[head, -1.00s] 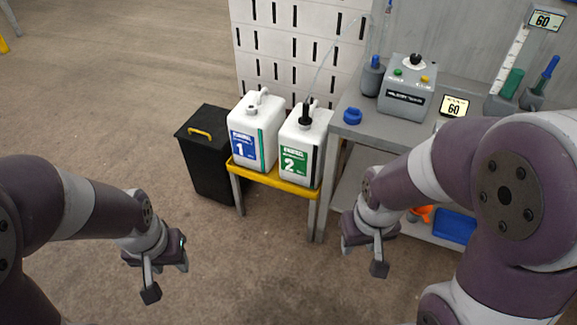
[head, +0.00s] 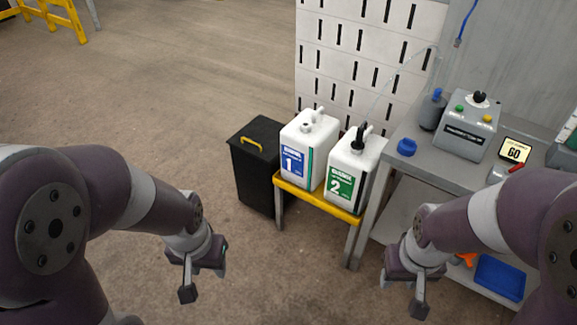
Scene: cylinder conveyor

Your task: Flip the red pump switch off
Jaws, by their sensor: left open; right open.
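The red pump switch (head: 516,167) shows as a small red lever on a grey unit beside the yellow "60" display (head: 514,151), on the grey bench. My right arm passes just below it in the picture, and part of the unit is hard to make out. My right gripper (head: 408,293) is open and empty, low in front of the bench, apart from the switch. My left gripper (head: 203,282) is open and empty over the floor, far to the left of the switch.
A grey control box (head: 466,128), blue cap (head: 407,147) and blue-topped bottle (head: 432,110) sit on the bench (head: 425,165).

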